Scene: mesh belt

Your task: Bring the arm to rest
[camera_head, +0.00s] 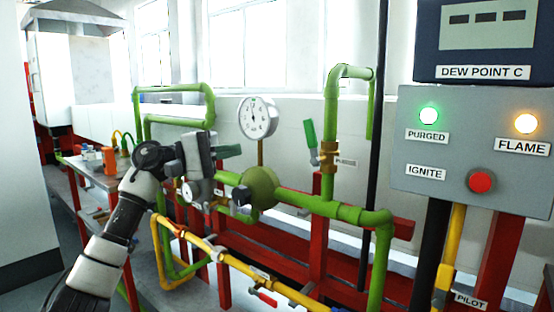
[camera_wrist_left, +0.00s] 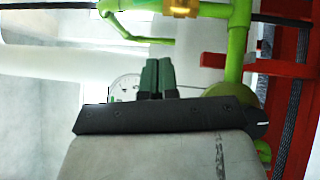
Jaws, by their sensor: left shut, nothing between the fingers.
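My left arm comes in from the lower left in the head view. Its gripper (camera_head: 229,151) is held level, pointing right, in front of the green pipework and left of the round pressure gauge (camera_head: 258,117). In the left wrist view the two green fingers (camera_wrist_left: 157,76) are together with nothing between them. The gauge shows partly behind the fingers there. I cannot tell how far the fingers are from the pipes. My right gripper is in neither view.
Green pipes (camera_head: 295,200) on a red frame (camera_head: 319,225) stand close by, with a yellow pipe (camera_head: 240,266) below. A grey control box (camera_head: 470,140) with a red button (camera_head: 481,181) and two lit lamps is at the right. A bench (camera_head: 95,178) stands at the left.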

